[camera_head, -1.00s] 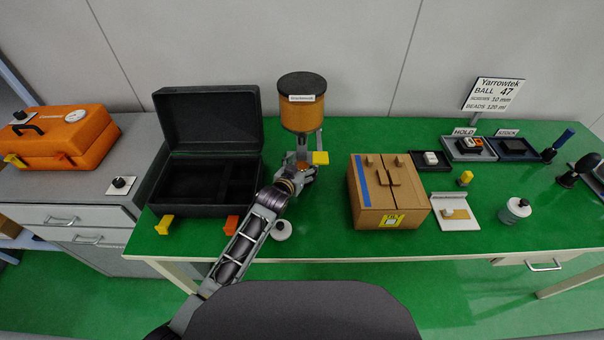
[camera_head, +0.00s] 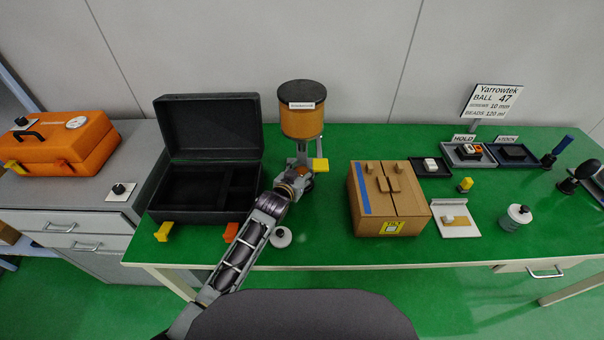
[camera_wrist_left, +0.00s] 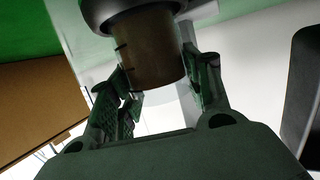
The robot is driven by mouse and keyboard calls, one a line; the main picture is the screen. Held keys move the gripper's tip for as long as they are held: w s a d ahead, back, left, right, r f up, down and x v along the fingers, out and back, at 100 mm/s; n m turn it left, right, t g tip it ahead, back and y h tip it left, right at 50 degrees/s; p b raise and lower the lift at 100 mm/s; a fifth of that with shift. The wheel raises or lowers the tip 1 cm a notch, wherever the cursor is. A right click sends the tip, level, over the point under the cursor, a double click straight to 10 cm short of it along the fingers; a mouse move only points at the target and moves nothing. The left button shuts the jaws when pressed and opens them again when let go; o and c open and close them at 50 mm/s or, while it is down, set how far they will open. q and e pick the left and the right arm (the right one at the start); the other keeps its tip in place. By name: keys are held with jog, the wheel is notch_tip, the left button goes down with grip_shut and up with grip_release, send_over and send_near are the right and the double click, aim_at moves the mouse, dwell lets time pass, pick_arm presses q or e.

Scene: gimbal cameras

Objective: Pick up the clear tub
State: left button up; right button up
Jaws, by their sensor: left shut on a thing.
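My left gripper (camera_head: 302,174) is under the amber dispenser (camera_head: 301,119) with the dark lid. In the left wrist view, the left gripper (camera_wrist_left: 160,74) is shut on the clear tub (camera_wrist_left: 148,55), one finger on each side. The tub looks brown inside and has dark tick marks on its wall. In the head view only a small orange-brown patch shows at the gripper, and the tub is mostly hidden. My right gripper is not in view.
An open black case (camera_head: 215,140) stands left of my arm, with a yellow block (camera_head: 163,232) in front. A cardboard box (camera_head: 385,212) stands to the right.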

pick_arm(q)
notch_tip(320, 180, up, 3)
jog(key=shift+f, duration=0.15)
jog(key=shift+s, duration=0.55)
jog(key=s, duration=0.9)
jog(key=shift+s, duration=0.1)
jog(key=s, duration=0.7)
jog(key=shift+s+b, duration=0.35)
jog(key=shift+b, duration=0.1)
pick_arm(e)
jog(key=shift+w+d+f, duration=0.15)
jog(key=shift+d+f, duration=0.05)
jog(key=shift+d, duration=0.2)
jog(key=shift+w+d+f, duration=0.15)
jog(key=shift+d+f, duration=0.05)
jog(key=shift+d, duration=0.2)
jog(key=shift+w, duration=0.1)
